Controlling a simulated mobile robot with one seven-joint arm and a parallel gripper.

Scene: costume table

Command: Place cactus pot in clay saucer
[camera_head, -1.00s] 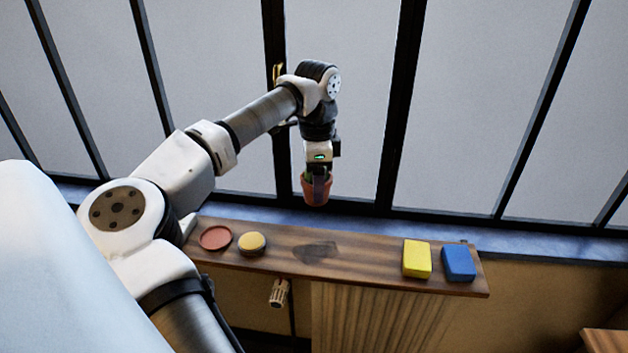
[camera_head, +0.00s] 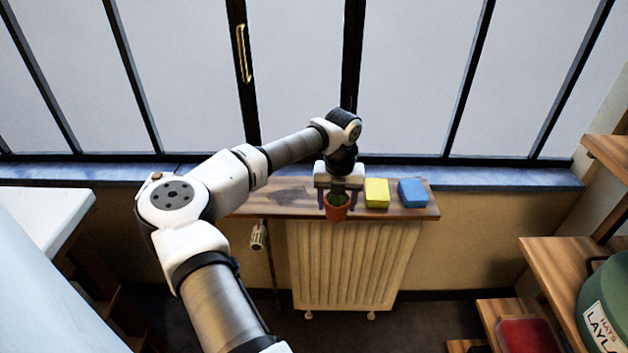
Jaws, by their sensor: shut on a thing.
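The cactus pot (camera_head: 337,212) is a small terracotta pot with a green cactus (camera_head: 338,199) in it. My gripper (camera_head: 339,196) is shut on it and holds it roughly upright. In the picture the pot overlaps the front edge of the wooden shelf (camera_head: 278,203), left of the yellow block; its exact height above the shelf is hard to tell. The clay saucer is not visible now; my arm covers the left part of the shelf.
A yellow block (camera_head: 376,193) and a blue block (camera_head: 412,193) stand at the shelf's right end. A ribbed radiator (camera_head: 350,265) is below the shelf, and windows (camera_head: 300,70) rise behind it. Wooden shelving (camera_head: 560,265) with a green hat box (camera_head: 604,310) is at the right.

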